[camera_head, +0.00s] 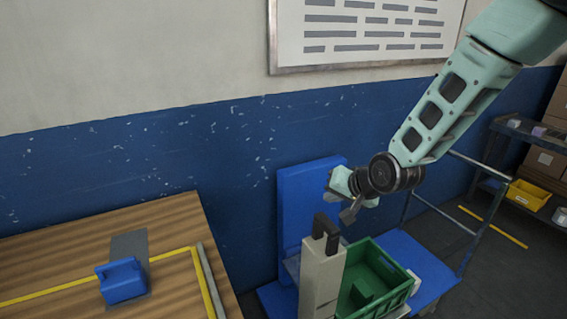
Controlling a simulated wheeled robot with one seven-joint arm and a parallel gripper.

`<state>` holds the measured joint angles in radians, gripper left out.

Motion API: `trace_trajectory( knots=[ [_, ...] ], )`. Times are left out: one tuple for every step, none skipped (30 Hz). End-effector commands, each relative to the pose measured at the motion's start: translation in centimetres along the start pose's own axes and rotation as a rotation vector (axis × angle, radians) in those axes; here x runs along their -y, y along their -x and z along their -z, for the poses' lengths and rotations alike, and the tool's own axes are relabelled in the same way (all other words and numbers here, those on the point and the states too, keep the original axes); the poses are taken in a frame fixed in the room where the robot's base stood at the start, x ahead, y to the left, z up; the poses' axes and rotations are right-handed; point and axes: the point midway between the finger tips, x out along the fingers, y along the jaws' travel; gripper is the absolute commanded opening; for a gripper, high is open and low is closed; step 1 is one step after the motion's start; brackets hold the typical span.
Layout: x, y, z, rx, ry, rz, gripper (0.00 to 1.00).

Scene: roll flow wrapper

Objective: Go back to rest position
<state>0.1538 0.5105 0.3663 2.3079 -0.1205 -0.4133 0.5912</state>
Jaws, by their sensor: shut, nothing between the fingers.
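My mint-green arm comes in from the top right. Its dark wrist joint bends down and left to my gripper (349,214). The gripper is small here and partly hidden by the wrist. It is shut and holds nothing. In the picture it appears just above and right of a beige upright unit (322,275) with a dark top. I cannot tell the exact gap between them.
A green crate (398,294) stands on a blue surface (428,262) beside the beige unit. A blue panel (297,205) rises behind. At left, a wooden table (60,248) bears a blue block (122,281). Shelves with a yellow bin (528,196) stand at far right.

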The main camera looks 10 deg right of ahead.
Motion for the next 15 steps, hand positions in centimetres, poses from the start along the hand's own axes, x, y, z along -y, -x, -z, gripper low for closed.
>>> trace_trajectory(
  knots=[
    [0.8, 0.5, -1.0, 0.025, 0.035, -0.005, 0.0],
    [1.2, 0.9, -1.7, 0.046, 0.064, -0.012, 0.0],
    [2.0, 1.6, -3.0, 0.083, 0.115, -0.024, 0.0],
    [2.6, 2.3, -4.3, 0.119, 0.162, -0.035, 0.0],
    [3.2, 3.2, -5.7, 0.158, 0.214, -0.048, 0.0],
    [3.9, 4.6, -7.8, 0.216, 0.29, -0.065, 0.0],
    [4.3, 5.8, -9.4, 0.262, 0.35, -0.078, 0.0],
    [4.6, 7.1, -11.1, 0.31, 0.413, -0.09, 0.0],
    [4.9, 8.9, -13.2, 0.371, 0.492, -0.105, 0.0],
    [4.9, 10.3, -14.7, 0.418, 0.549, -0.115, 0.0],
    [4.9, 11.6, -16.1, 0.462, 0.604, -0.123, 0.0],
    [4.7, 13.4, -17.9, 0.519, 0.673, -0.132, 0.0],
    [4.5, 14.7, -19.1, 0.559, 0.721, -0.138, 0.0],
    [4.3, 15.9, -20.1, 0.596, 0.764, -0.142, 0.0],
    [3.9, 17.3, -21.3, 0.641, 0.814, -0.147, 0.0]
  ],
)
